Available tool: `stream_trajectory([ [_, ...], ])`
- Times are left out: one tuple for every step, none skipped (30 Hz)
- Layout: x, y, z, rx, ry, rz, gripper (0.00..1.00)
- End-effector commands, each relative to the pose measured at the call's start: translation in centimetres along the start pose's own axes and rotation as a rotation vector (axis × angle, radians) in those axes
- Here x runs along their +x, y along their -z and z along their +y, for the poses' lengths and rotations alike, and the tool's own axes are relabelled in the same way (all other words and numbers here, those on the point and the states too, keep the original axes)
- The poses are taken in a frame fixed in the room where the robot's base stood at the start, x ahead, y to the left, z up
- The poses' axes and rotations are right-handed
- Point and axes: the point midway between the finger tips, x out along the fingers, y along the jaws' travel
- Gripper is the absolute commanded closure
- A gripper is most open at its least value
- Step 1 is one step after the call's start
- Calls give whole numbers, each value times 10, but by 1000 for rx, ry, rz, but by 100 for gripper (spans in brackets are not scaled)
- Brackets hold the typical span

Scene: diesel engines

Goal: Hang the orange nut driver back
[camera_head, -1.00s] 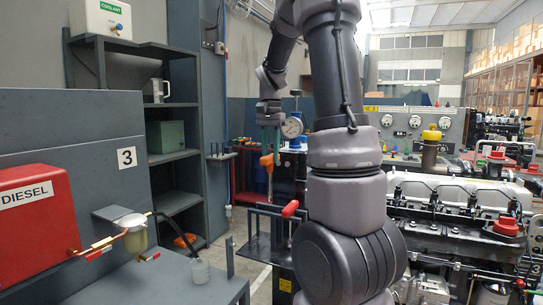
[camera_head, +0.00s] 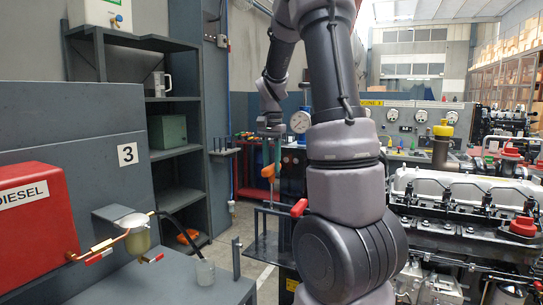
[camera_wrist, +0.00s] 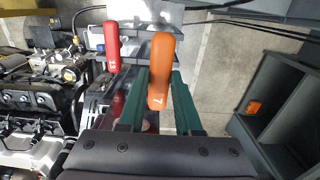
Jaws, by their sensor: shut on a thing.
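The nut driver with the orange handle (camera_head: 268,171) is held upright in my gripper (camera_head: 269,132), its thin shaft pointing down toward the grey rack (camera_head: 262,206). In the wrist view the orange handle (camera_wrist: 160,70), marked 7, lies between the two teal fingers of my gripper (camera_wrist: 158,82), which are shut on it. The shaft's lower end is close to the rack's bar; I cannot tell whether it is in a slot. A red-handled driver (camera_head: 299,208) hangs on the same rack, and it also shows beside the orange one in the wrist view (camera_wrist: 111,46).
A diesel engine (camera_head: 465,215) stands right of my arm. A grey bench (camera_head: 165,285) with a small clear cup (camera_head: 205,272) and a red diesel tank (camera_head: 35,215) are at the left. Grey shelves (camera_head: 178,152) stand behind. Floor shows between shelves and rack.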

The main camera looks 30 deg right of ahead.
Motion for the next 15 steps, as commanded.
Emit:
stream_trajectory([
  [5,0,0,0,-2,-1,100],
  [8,0,0,0,-2,-2,100],
  [12,0,0,0,-1,-2,100],
  [14,0,0,0,-1,-1,100],
  [17,0,0,0,-1,-2,100],
  [20,0,0,0,-2,-2,100],
  [23,0,0,-1,-2,-1,100],
  [26,0,0,-1,-2,-1,100],
  [29,0,0,0,-2,-2,100],
  [32,0,0,0,-1,-2,100],
  [35,0,0,0,-1,-1,100],
  [38,0,0,0,-1,-2,100],
  [41,0,0,-1,-2,-2,100],
  [44,0,0,-1,-2,-1,100],
  [48,0,0,-1,-2,-2,100],
])
